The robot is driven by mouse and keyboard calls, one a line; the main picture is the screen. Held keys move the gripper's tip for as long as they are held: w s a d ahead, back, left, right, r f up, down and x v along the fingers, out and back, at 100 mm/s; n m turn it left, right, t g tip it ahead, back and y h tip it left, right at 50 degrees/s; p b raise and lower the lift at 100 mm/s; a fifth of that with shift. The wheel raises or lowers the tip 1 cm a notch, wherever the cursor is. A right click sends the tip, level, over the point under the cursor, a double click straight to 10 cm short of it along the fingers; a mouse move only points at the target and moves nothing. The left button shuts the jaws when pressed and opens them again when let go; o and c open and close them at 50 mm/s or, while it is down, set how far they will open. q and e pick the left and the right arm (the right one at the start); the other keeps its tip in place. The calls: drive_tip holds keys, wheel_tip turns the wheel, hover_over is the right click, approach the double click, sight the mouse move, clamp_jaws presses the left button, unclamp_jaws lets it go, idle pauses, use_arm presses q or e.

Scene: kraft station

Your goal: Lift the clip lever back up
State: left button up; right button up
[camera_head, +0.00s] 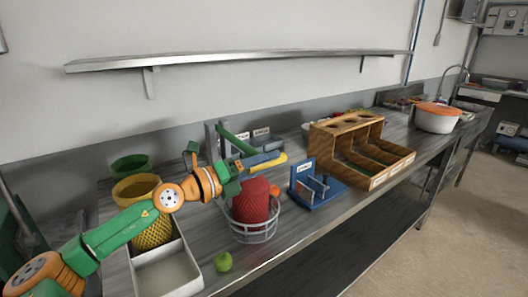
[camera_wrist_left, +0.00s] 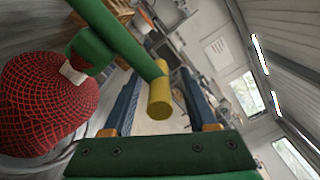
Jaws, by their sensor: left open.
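The clip lever is a green bar (camera_head: 235,139) that slopes down to the right from a grey upright at the back of the bench. In the left wrist view its yellow end (camera_wrist_left: 160,98) lies between my blue fingers, with gaps visible beside it. My left gripper (camera_head: 268,161) is open around that end, above and behind the red net bag (camera_head: 255,205). The bag stands in a white wire basket (camera_head: 254,236). The left wrist view shows the bag (camera_wrist_left: 45,105) with a green neck and a pale tag. My right gripper is not in view.
A blue stand (camera_head: 318,189) and a wooden divided box (camera_head: 345,135) stand to the right. A pale tray (camera_head: 168,277), a yellow mesh basket (camera_head: 137,190) and a green bowl (camera_head: 130,165) are on the left.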

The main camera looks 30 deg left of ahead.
use_arm(q)
drive_tip(key=c, duration=0.8)
clamp_jaws()
drive_tip(key=shift+a, duration=0.1)
idle(0.5)
